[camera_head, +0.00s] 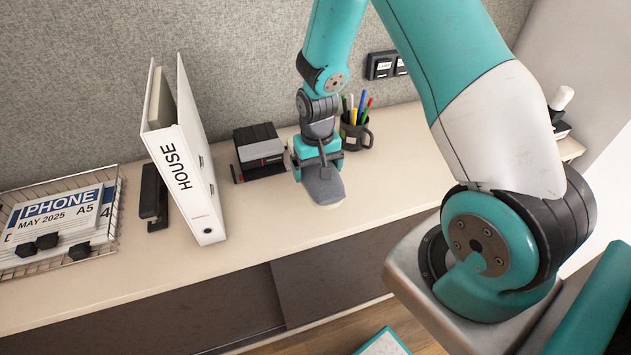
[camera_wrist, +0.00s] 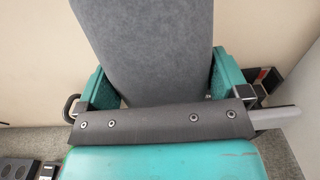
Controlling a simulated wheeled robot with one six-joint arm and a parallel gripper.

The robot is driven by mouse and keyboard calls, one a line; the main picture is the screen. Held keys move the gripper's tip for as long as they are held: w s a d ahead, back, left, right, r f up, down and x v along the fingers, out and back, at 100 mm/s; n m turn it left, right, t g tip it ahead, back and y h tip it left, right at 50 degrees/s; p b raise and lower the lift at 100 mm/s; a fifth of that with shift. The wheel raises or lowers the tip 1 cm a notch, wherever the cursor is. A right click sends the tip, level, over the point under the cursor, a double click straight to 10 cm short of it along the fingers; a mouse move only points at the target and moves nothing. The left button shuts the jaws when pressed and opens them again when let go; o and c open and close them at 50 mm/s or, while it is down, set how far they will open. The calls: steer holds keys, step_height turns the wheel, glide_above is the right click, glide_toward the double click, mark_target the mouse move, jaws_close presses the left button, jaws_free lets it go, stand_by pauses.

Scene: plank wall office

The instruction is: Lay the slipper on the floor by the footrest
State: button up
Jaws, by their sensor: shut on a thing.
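The grey slipper (camera_head: 325,188) is in my gripper (camera_head: 318,165), over the pale cabinet top (camera_head: 400,190) in the head view. My gripper is shut on it. In the wrist view, the grey slipper (camera_wrist: 155,45) lies between the two teal fingers of my gripper (camera_wrist: 157,88) and runs out of the top of the picture. One end of the slipper is hidden by the gripper. I cannot tell whether the slipper touches the cabinet top. I cannot make out the footrest in either view.
A black box-like item (camera_head: 258,152) and a mug of pens (camera_head: 356,130) stand close to my gripper. A white HOUSE binder (camera_head: 188,165), a black stapler-like item (camera_head: 152,197) and a wire tray (camera_head: 118,190) are left. Wooden floor (camera_head: 330,338) shows below the cabinet.

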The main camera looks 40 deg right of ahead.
steer(key=shift+f, duration=2.6)
steer(key=shift+f, duration=0.1)
steer(key=shift+f, duration=0.15)
steer(key=o, duration=0.6)
